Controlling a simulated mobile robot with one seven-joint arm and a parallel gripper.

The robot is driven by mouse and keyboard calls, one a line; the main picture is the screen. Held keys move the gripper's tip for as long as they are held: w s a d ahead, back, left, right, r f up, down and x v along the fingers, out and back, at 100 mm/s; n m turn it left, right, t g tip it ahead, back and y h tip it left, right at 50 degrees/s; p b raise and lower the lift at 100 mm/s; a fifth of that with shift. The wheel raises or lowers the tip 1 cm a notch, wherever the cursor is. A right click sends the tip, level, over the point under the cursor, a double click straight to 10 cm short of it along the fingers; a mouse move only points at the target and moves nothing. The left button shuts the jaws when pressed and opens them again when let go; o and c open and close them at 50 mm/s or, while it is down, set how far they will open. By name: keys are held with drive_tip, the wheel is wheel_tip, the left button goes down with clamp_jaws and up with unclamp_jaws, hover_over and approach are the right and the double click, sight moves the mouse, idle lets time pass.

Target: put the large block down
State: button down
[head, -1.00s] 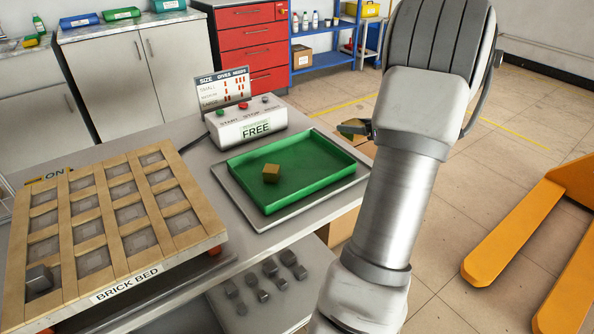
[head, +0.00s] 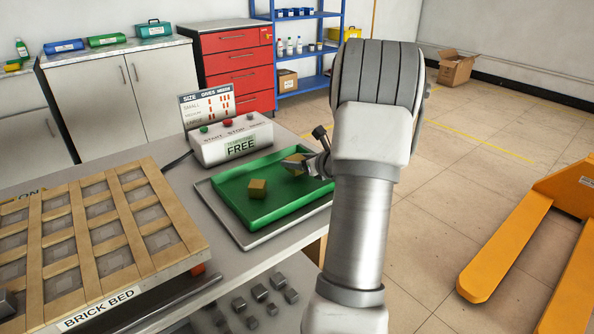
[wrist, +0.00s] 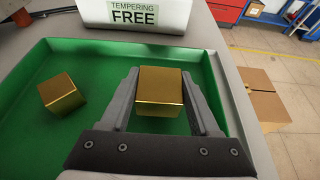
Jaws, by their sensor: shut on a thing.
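My gripper (wrist: 162,108) is shut on a large gold block (wrist: 162,88), which sits between its two fingers in the wrist view. The held block also shows in the head view (head: 294,163), at the right part of the green tray (head: 262,222). I cannot tell whether its underside touches the tray floor. A second gold block (head: 257,188) stands in the tray to the left of the held one, apart from it. It also shows in the wrist view (wrist: 61,94).
A control box (head: 231,139) labelled FREE stands behind the tray. The brick bed (head: 105,264), a wooden grid, lies at left with a grey block at its near corner. Several grey blocks (head: 260,293) are on a lower surface. A yellow pallet jack (head: 505,245) is on the floor at right.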

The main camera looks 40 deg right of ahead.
drive_tip(key=shift+f, duration=0.95)
drive_tip(key=shift+f+b, duration=0.2)
drive_tip(key=shift+b, duration=0.2)
drive_tip(key=shift+c, duration=0.6)
unclamp_jaws()
drive_tip(key=shift+r, duration=0.15)
drive_tip(key=p+v, duration=0.3)
drive_tip(key=v, duration=0.9)
